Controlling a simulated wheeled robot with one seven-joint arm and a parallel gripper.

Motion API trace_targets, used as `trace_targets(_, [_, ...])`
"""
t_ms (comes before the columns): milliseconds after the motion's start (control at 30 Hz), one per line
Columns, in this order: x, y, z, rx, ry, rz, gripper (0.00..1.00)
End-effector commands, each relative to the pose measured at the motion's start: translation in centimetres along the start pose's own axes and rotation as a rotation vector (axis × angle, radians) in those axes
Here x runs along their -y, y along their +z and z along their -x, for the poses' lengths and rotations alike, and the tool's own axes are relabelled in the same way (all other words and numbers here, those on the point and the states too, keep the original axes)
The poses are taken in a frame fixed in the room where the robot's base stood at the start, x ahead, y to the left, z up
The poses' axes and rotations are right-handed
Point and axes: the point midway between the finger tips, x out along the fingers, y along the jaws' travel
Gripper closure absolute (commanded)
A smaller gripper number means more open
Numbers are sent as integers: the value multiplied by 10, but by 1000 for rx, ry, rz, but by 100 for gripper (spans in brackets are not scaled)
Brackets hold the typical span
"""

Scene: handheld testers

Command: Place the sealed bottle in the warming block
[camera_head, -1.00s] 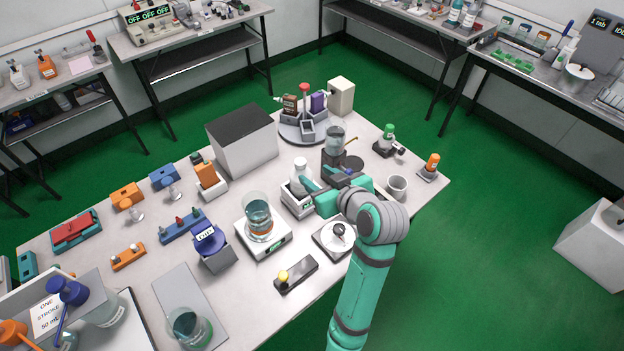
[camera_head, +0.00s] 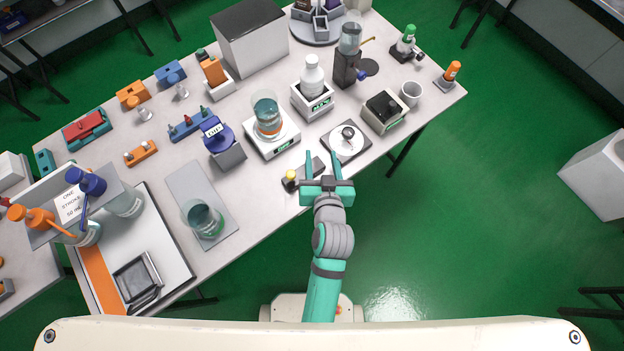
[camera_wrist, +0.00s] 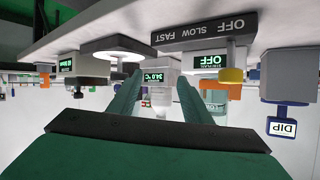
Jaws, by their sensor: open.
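The white bottle (camera_head: 312,76) stands upright in the top of the warming block (camera_head: 313,109), a small white box with a lit display. The bottle's closure is too small to make out. In the wrist view, which is upside down, the block's display (camera_wrist: 153,77) reads 34.0 °C, and the bottle (camera_wrist: 160,101) shows between my fingers. My gripper (camera_head: 322,158) is open and empty. It is drawn back toward the table's front edge, apart from the bottle and pointing toward the block.
A stirrer with a beaker (camera_head: 266,110) stands left of the block. A round-plate device (camera_head: 346,143) is just right of my fingertips, and a yellow-knob control (camera_head: 296,175) is just left. A dark-topped device (camera_head: 384,110) and white cup (camera_head: 411,92) stand right. Open floor lies right.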

Motion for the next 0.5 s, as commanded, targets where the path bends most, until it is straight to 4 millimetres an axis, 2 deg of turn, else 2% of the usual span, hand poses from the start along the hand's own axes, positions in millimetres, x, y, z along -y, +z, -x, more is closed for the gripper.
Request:
trace_targets(33, [2, 16, 13, 2, 15, -3, 55])
trace_targets(200, [3, 45, 56, -30, 67, -1, 55])
trace_targets(500, [13, 73, 144, -97, 107, 40, 55])
